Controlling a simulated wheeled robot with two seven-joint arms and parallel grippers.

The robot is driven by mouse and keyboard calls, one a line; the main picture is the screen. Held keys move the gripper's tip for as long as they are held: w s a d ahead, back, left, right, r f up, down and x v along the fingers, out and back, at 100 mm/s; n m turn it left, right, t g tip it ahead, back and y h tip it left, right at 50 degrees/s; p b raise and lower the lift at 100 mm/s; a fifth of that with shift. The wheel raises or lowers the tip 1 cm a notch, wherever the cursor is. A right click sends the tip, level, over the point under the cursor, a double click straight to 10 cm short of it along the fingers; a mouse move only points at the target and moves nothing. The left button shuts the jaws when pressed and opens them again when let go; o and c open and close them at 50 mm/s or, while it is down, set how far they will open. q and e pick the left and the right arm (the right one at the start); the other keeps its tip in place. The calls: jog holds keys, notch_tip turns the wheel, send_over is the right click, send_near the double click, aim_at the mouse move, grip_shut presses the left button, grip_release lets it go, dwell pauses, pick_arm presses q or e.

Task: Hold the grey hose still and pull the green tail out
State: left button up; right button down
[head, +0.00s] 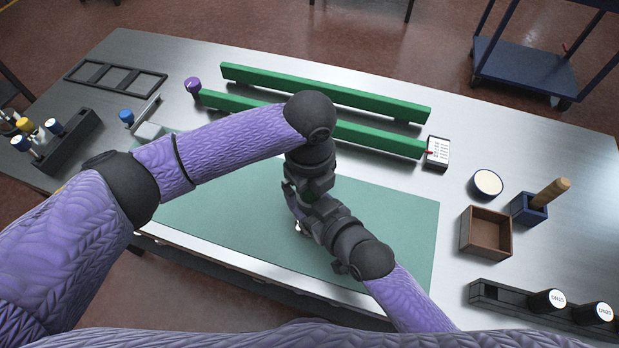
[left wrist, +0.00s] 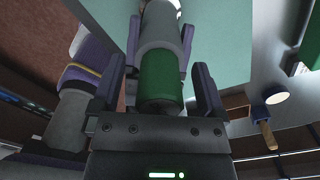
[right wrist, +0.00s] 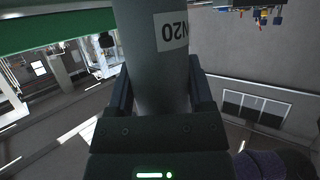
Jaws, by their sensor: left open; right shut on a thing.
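The grey hose (right wrist: 152,62) stands between the fingers of my right gripper (right wrist: 160,88), which is shut on it. A white label with printed letters shows on it in the right wrist view. In the left wrist view the hose (left wrist: 162,27) continues into the green tail (left wrist: 161,77), which sticks out of its near end. My left gripper (left wrist: 160,88) is open, with one finger on each side of the tail and a gap on each side. In the head view both grippers meet over the mat and hide most of the hose and tail.
A green mat (head: 400,215) covers the table's middle. Two green bars (head: 330,92) lie behind it. On the right are a brown box (head: 486,232), a round white-topped dish (head: 487,183) and a blue holder (head: 528,208) with a wooden handle. A dark rack (head: 68,140) is at left.

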pick_arm(q)
grip_shut()
jog(key=c, duration=0.8)
grip_release()
grip_shut()
jog(key=shift+r, duration=1.15)
jog(key=shift+r, duration=4.2)
